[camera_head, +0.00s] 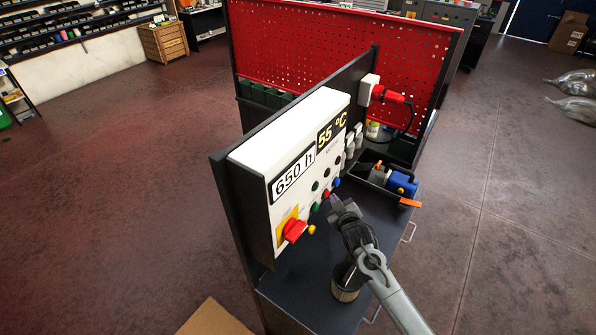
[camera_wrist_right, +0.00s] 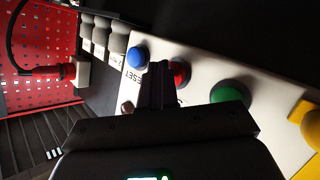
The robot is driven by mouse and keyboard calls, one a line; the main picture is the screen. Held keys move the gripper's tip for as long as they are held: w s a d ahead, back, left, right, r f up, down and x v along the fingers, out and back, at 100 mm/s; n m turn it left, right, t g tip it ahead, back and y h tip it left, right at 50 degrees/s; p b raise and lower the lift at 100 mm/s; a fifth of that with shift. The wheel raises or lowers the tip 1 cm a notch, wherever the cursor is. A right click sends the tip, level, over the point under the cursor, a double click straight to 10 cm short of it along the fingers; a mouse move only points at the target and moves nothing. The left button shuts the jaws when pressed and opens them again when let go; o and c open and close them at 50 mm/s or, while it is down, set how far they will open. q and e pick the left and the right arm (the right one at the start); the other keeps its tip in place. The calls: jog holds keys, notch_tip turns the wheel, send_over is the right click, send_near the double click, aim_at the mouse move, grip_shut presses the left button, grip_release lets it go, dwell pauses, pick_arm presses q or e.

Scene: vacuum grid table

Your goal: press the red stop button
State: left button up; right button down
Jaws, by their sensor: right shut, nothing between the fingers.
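The white control box (camera_head: 260,155) is mounted on a dark upright panel, with displays reading "650 h" and "55 °C". The red button (camera_head: 326,194) sits low on its front, between a blue button (camera_head: 337,182) and a green one (camera_head: 315,207). My right gripper (camera_head: 336,203) is shut and empty, its tips close to the red button. In the right wrist view, the shut fingers (camera_wrist_right: 158,84) partly cover the red button (camera_wrist_right: 181,73); the blue button (camera_wrist_right: 138,56) and green button (camera_wrist_right: 230,94) show either side. I cannot tell whether the tips touch it. My left gripper is not in view.
A dark tray (camera_head: 375,187) with tools stands to the right. A red plug (camera_head: 385,94) and cable are behind.

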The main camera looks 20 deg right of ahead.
jog(key=s+d+p, duration=0.3)
jog(key=s, duration=0.2)
jog(key=shift+s+p, duration=0.15)
jog(key=shift+p, duration=0.25)
dwell(0.8)
